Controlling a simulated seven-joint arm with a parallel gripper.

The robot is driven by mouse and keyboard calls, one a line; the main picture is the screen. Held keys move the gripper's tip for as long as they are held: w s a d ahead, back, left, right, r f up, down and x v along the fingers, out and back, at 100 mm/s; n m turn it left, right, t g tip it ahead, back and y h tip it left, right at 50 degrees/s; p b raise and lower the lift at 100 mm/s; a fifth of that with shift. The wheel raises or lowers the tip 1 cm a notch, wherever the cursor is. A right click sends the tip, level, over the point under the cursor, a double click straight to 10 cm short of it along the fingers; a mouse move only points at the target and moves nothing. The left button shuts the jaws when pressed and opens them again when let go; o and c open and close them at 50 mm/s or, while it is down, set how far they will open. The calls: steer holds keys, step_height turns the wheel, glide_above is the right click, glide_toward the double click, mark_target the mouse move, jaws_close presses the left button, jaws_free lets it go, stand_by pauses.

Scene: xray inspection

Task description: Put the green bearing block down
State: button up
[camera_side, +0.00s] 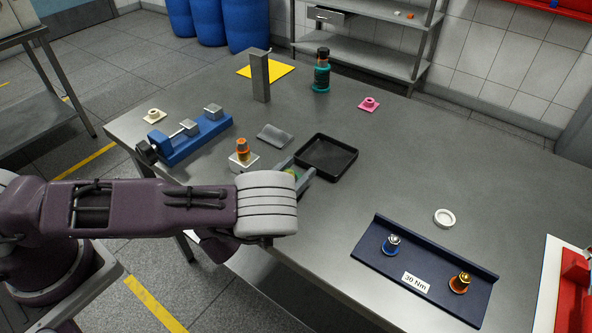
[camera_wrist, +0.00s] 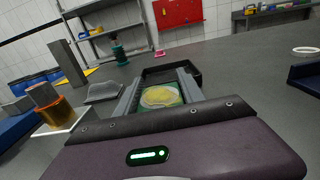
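The green bearing block (camera_wrist: 162,97) sits between the two fingers of my gripper (camera_wrist: 160,88) in the wrist view, with a pale yellow round face showing. The fingers flank it closely on both sides and look shut on it. In the side view my gripper (camera_side: 301,174) is just left of the black tray, and only a sliver of the green block (camera_side: 290,172) shows behind my wrist. Whether the block touches the table is hidden. The black tray (camera_side: 327,173) is empty and lies just beyond the fingertips; it also shows in the wrist view (camera_wrist: 195,73).
A blue vise (camera_side: 190,138), grey post (camera_side: 260,76) and teal bottle (camera_side: 321,75) stand farther back. A navy tray (camera_side: 425,270) and white ring (camera_side: 444,218) lie right.

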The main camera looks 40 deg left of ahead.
steer(key=o, duration=0.4)
